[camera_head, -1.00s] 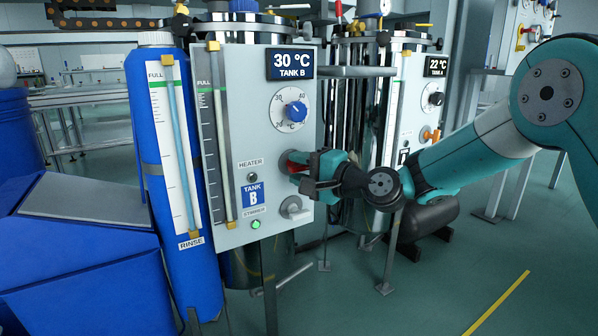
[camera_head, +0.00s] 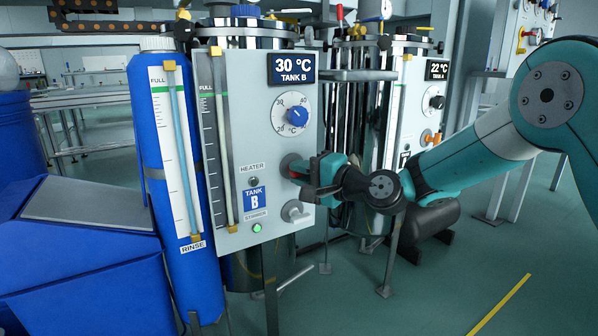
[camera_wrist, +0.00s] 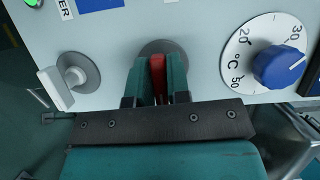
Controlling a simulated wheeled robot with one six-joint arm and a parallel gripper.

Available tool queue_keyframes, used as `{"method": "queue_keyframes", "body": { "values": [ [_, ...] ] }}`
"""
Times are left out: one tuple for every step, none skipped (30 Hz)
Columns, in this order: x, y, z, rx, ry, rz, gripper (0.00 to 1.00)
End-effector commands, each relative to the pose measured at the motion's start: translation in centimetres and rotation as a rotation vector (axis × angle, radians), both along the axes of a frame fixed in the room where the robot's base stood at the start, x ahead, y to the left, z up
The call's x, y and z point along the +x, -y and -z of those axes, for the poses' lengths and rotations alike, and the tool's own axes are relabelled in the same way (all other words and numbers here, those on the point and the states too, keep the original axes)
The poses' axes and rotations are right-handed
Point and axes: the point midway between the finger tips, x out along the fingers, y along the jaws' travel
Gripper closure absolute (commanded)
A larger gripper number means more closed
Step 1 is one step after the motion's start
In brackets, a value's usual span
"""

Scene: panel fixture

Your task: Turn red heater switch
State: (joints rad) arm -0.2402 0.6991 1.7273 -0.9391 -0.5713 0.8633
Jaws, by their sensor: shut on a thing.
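The red heater switch (camera_head: 296,167) is on the right side of the Tank B panel (camera_head: 228,140), level with the HEATER label. In the head view it is mostly covered by my gripper (camera_head: 308,174). In the wrist view the red handle (camera_wrist: 157,72) shows between the two teal fingers of my gripper (camera_wrist: 158,82), in front of a round grey base plate. The gripper is shut on the handle. The heater lamp (camera_head: 253,181) looks dark.
Above the switch is a blue temperature dial (camera_head: 297,116). Below it is a grey-white stirrer switch (camera_head: 296,212), with a lit green lamp (camera_head: 256,227) beside it. The Tank B display (camera_head: 292,69) reads 30 °C. The Tank A panel (camera_head: 425,110) stands behind my arm.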

Motion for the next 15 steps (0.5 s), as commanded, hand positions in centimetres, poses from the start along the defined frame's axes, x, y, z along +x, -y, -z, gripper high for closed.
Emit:
{"method": "queue_keyframes", "body": {
  "values": [
    [0.00,0.12,-0.02,-0.006,0.001,0.001,1.00],
    [0.01,0.14,-0.02,-0.009,0.003,0.002,1.00],
    [0.01,0.14,-0.01,-0.015,0.006,0.002,1.00],
    [0.02,0.15,-0.01,-0.019,0.009,0.002,1.00],
    [0.03,0.16,-0.01,-0.022,0.012,0.002,1.00],
    [0.03,0.16,-0.01,-0.028,0.016,0.002,1.00],
    [0.03,0.17,-0.02,-0.033,0.019,0.003,1.00],
    [0.03,0.17,-0.03,-0.038,0.022,0.003,1.00],
    [0.03,0.16,-0.05,-0.046,0.027,0.003,1.00],
    [0.03,0.16,-0.08,-0.055,0.032,0.002,1.00],
    [0.03,0.16,-0.10,-0.064,0.038,0.002,1.00],
    [0.03,0.16,-0.14,-0.076,0.047,0.002,1.00],
    [0.03,0.16,-0.17,-0.088,0.055,0.002,1.00],
    [0.04,0.16,-0.20,-0.101,0.064,0.003,1.00],
    [0.04,0.18,-0.23,-0.121,0.076,0.003,1.00]
  ]
}}
